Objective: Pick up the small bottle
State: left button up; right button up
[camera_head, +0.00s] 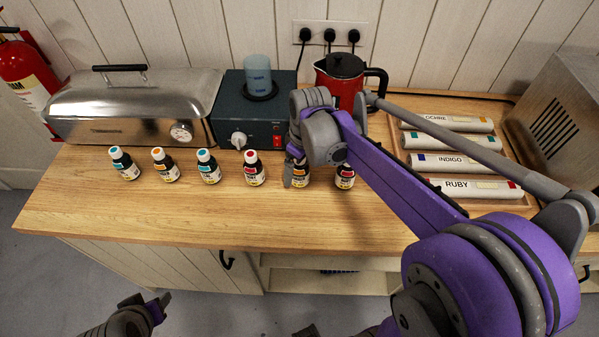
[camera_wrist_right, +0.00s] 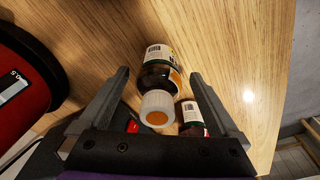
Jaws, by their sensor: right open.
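Several small dark bottles with white caps stand in a row on the wooden counter (camera_head: 200,212). The cap tops and labels are teal, orange or red. My right gripper (camera_head: 297,170) is over an orange-labelled bottle (camera_head: 301,181), partly hiding it. In the right wrist view this bottle (camera_wrist_right: 160,82), with its orange-topped cap, shows between the open fingers of the right gripper (camera_wrist_right: 160,85), with gaps on both sides. A red-labelled bottle (camera_wrist_right: 192,117) is close by the right finger. My left gripper (camera_head: 155,306) is low at the front, below the counter; its jaw opening is unclear.
Behind the row stand a metal steamer case (camera_head: 130,105), a dark hotplate box (camera_head: 240,115) with a blue-grey beaker, and a red kettle (camera_head: 340,75). A tray (camera_head: 525,203) of labelled rolls lies at the right. The counter's front strip is clear.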

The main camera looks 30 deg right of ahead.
jog(key=shift+w+f, duration=0.2)
jog(key=shift+f, duration=1.25)
jog(key=c, duration=1.5)
